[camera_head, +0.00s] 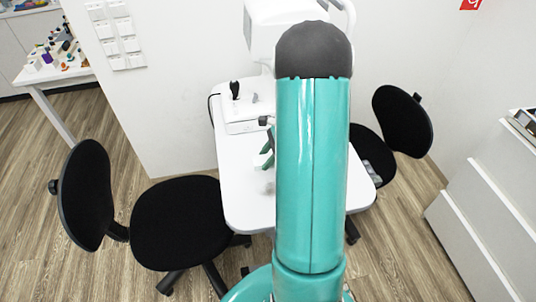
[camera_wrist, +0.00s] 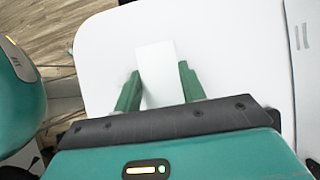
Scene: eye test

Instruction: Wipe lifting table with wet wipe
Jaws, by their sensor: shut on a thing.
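The lifting table (camera_head: 241,205) is a white tabletop against the wall, partly hidden behind my arm. It also fills most of the wrist view (camera_wrist: 235,50). My gripper (camera_wrist: 159,68) is over the tabletop, its two green fingers on either side of a white rectangular wipe (camera_wrist: 158,88). It is shut on the wipe, which extends slightly beyond the fingertips. White on white, I cannot tell whether the wipe touches the table. In the head view, part of my gripper (camera_head: 265,158) shows left of my arm; the rest is hidden.
A white eye-test machine (camera_head: 258,25) stands at the table's back, with its base (camera_head: 240,122) on the tabletop. Black chairs stand left (camera_head: 178,222) and right (camera_head: 403,120) of the table. A white drawer cabinet (camera_head: 490,215) is at the right. The table's front left is clear.

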